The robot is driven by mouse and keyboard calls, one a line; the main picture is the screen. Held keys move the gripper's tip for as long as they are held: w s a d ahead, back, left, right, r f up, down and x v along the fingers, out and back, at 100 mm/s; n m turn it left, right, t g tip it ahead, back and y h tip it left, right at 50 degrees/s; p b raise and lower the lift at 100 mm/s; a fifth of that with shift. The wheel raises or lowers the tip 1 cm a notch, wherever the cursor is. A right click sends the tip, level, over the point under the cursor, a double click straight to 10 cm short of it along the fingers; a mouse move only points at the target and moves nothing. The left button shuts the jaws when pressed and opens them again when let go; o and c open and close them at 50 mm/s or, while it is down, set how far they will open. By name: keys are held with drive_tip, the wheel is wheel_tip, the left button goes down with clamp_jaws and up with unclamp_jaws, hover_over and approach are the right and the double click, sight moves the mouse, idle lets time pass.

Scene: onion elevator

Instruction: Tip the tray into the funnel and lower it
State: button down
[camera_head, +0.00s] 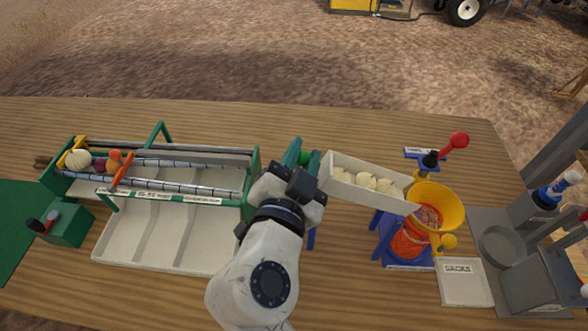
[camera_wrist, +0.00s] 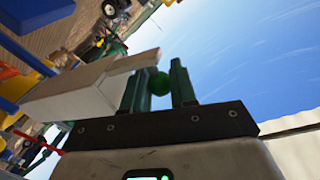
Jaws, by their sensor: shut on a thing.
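The white tray (camera_head: 345,192) holds several pale onions (camera_head: 366,180) in a row. It slopes down to the right, and its right end is at the rim of the yellow funnel (camera_head: 455,205); I cannot tell whether they touch. My gripper (camera_head: 303,158) is at the tray's left end, shut on a round green knob (camera_wrist: 158,83) that shows between the green fingers in the wrist view. The tray's side (camera_wrist: 85,88) also shows there, left of the fingers. An orange net sack (camera_head: 410,240) hangs under the funnel on a blue stand (camera_head: 405,265).
A green-framed roller sorter (camera_head: 165,185) with white bins (camera_head: 165,240) stands at the left. A red-knobbed lever (camera_head: 458,140) rises behind the funnel. A tray marked SACKS (camera_head: 462,290) and a grey scale-like machine (camera_head: 535,280) are at the right. The table's back strip is clear.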

drive_tip(key=shift+d+r+m+b, duration=0.3)
drive_tip(key=shift+d+r+m, duration=0.25)
drive_tip(key=shift+r, duration=0.25)
drive_tip(key=shift+d+r+m+b, duration=0.25)
drive_tip(key=shift+d+r+m, duration=0.2)
drive_tip(key=shift+d+r, duration=0.3)
drive_tip(key=shift+r, duration=0.1)
drive_tip(key=c, duration=1.2)
unclamp_jaws()
drive_tip(key=shift+s, duration=0.1)
drive_tip(key=shift+c, duration=0.2)
drive_tip(key=b+v, duration=0.2)
drive_tip(key=v, duration=0.8)
drive_tip(key=shift+s+r, duration=0.2)
drive_tip(key=shift+s, duration=0.15)
